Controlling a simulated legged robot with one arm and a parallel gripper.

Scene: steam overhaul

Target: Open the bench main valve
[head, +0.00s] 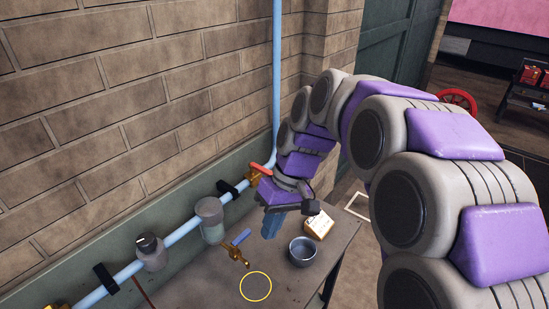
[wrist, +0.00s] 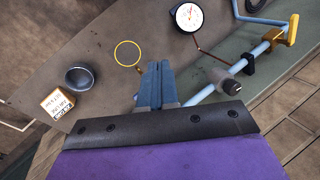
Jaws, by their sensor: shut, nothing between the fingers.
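A valve with a red lever (head: 261,169) and a brass body sits at the far end of the light blue pipe (head: 183,231) along the wall. A brass fitting with a blue handle (head: 238,246) is over the bench, nearer to me. A yellow lever (wrist: 293,29) stands at the pipe's end in the wrist view. I cannot tell which is the bench main valve. My gripper (head: 271,224) points down over the bench with its blue fingers shut and empty, right of the blue-handled fitting. It also shows in the wrist view (wrist: 157,78), touching no valve handle that I can see.
The bench (head: 200,282) carries a dark bowl (head: 303,251) and a lettered box (head: 319,225). A yellow ring (head: 255,286) is on the bare bench top. Grey pipe fittings (head: 211,220) and a round gauge (wrist: 188,17) are by the wall. The brick wall is close behind the pipe.

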